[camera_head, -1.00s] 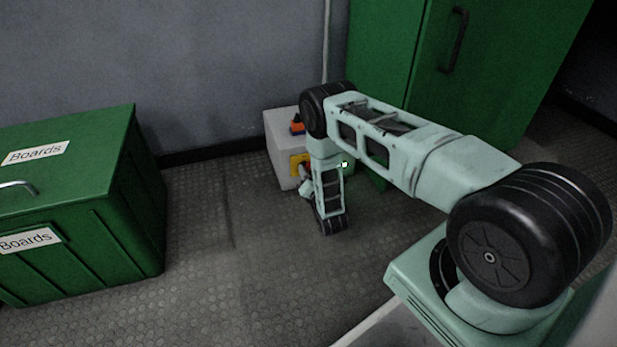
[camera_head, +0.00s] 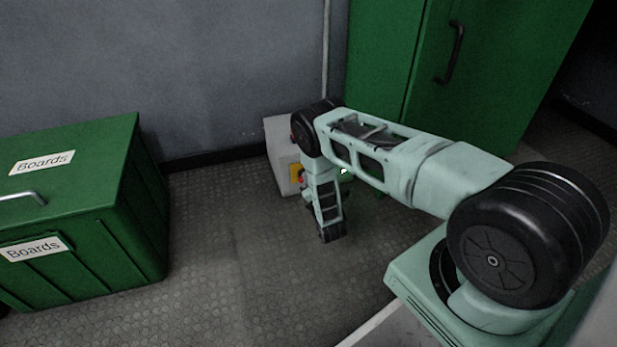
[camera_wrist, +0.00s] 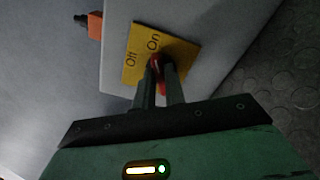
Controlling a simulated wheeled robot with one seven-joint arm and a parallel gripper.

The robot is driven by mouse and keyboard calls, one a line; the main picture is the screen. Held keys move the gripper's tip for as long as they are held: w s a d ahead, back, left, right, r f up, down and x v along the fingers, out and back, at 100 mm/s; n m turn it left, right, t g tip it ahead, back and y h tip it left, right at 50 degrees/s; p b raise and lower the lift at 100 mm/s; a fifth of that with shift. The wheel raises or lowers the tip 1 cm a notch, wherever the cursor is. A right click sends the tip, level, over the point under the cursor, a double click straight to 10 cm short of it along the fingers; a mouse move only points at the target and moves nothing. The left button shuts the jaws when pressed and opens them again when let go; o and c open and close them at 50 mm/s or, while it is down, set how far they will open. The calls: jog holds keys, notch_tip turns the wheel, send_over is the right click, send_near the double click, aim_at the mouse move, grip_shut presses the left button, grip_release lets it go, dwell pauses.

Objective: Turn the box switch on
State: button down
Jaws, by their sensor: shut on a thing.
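The switch box (camera_head: 279,163) is a light grey box against the wall, partly hidden behind my arm in the head view. Its yellow plate (camera_wrist: 133,65), marked "Off" and "On", shows in the wrist view and partly in the head view (camera_head: 295,172). A red switch handle (camera_wrist: 156,62) sits on the plate close to the "On" word. My gripper (camera_wrist: 161,72) is shut on the red handle, with its two dark fingers on either side of it. The fingers hide part of the handle. In the head view the gripper is mostly hidden behind my wrist.
An orange and black fitting (camera_wrist: 95,25) sticks out from the box's side. A green cabinet (camera_head: 385,60) stands behind on the right. A green "Boards" crate (camera_head: 140,215) is at the left. The floor (camera_head: 225,235) between crate and box is clear.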

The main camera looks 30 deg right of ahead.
jog(key=shift+m, duration=0.3)
jog(key=c, duration=1.5)
grip_release()
jog(key=shift+o, duration=0.2)
jog(key=shift+s, duration=0.15)
jog(key=p+v, duration=0.6)
jog(key=v, duration=0.6)
jog(key=shift+p, duration=0.4)
